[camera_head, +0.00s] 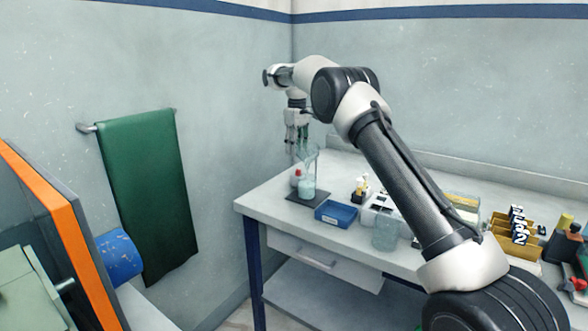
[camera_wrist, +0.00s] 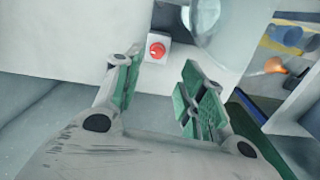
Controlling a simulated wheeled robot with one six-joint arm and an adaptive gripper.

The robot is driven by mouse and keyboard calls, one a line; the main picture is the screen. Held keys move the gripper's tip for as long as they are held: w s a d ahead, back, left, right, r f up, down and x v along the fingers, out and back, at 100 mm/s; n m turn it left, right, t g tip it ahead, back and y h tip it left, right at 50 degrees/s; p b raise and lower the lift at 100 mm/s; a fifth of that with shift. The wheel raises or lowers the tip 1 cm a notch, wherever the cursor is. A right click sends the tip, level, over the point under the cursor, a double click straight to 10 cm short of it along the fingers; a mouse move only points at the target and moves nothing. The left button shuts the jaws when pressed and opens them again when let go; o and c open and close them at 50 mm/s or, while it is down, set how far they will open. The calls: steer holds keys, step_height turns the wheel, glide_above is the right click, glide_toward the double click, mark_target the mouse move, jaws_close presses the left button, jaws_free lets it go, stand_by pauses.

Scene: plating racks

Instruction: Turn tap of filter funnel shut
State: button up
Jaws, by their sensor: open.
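The filter funnel (camera_head: 308,156) shows in the head view as clear glass above a pale blue-green vessel (camera_head: 308,188) on a dark base plate (camera_head: 295,197) at the table's left end. A small red part (camera_head: 296,172) shows just left of the glass. In the wrist view, a round red knob (camera_wrist: 158,51) sits on a small white block beside clear glass (camera_wrist: 204,22); I cannot tell whether it is the tap. My gripper (camera_head: 296,144) points down above the red part. Its green-padded fingers (camera_wrist: 162,72) are open and empty, with the knob beyond the gap between their tips.
A blue tray (camera_head: 336,214) lies right of the base plate. A glass beaker (camera_head: 384,236) and small bottles (camera_head: 360,188) stand farther right. The wall is close on the left, with a green towel (camera_head: 148,190) on a rail. The table's front-left corner is clear.

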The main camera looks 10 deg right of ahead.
mark_target(298, 172)
steer(key=f, duration=0.8)
steer(key=shift+w+d+f, duration=0.1)
steer(key=shift+d, duration=0.15)
steer(key=shift+c, duration=0.4)
